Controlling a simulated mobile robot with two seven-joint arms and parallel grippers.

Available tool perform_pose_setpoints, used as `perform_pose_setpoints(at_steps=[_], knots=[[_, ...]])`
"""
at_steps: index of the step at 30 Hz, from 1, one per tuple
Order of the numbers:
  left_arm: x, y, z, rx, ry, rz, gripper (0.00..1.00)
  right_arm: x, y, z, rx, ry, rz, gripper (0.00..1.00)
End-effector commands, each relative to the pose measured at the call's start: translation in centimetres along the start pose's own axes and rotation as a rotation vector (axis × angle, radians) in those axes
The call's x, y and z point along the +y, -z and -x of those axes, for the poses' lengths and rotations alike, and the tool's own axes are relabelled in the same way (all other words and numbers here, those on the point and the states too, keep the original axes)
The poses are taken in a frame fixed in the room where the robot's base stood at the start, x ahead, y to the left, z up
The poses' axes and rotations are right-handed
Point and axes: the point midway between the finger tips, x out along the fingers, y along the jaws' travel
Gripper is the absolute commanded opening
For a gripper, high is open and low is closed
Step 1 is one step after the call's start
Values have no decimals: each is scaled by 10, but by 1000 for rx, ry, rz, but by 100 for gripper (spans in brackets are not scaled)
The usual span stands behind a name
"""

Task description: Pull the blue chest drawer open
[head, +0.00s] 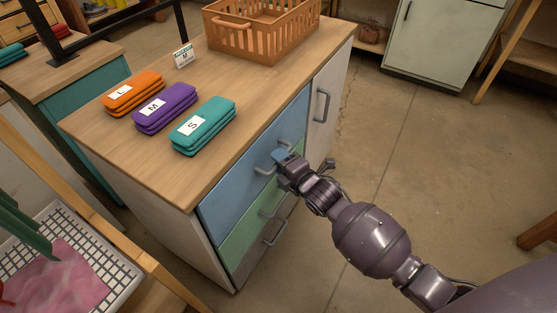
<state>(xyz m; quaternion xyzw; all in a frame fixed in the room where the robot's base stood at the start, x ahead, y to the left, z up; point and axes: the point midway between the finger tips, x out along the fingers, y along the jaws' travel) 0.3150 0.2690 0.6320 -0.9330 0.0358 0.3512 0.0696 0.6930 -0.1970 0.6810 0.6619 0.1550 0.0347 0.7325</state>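The blue drawer (238,187) is the top drawer of a chest with a wooden top. Its front looks flush with the chest, so it appears closed. Its grey handle (263,171) runs along the drawer front, with its middle hidden by my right gripper. My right gripper (283,158) is at the middle of this handle, and its arm comes in from the lower right. The fingers overlap the handle in the head view. I cannot tell whether they are closed around it. My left gripper is not in view.
A green drawer (239,238) with its own handle lies below, above a grey one. A pale cupboard door (325,105) is to the right. Folded cloths and an orange basket (262,36) stand on the chest top. The floor (420,145) in front is clear.

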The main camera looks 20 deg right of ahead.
Motion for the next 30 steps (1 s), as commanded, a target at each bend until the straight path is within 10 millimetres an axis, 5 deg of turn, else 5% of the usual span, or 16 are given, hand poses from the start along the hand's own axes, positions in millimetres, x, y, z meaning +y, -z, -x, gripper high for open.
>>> perform_pose_setpoints(at_steps=[12,20,30], knots=[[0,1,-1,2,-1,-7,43,1,0,-6,0,-1,-1,40],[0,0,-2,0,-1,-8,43,1,0,-6,0,-1,-1,0],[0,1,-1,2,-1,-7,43,1,-1,-4,0,-1,0,0]])
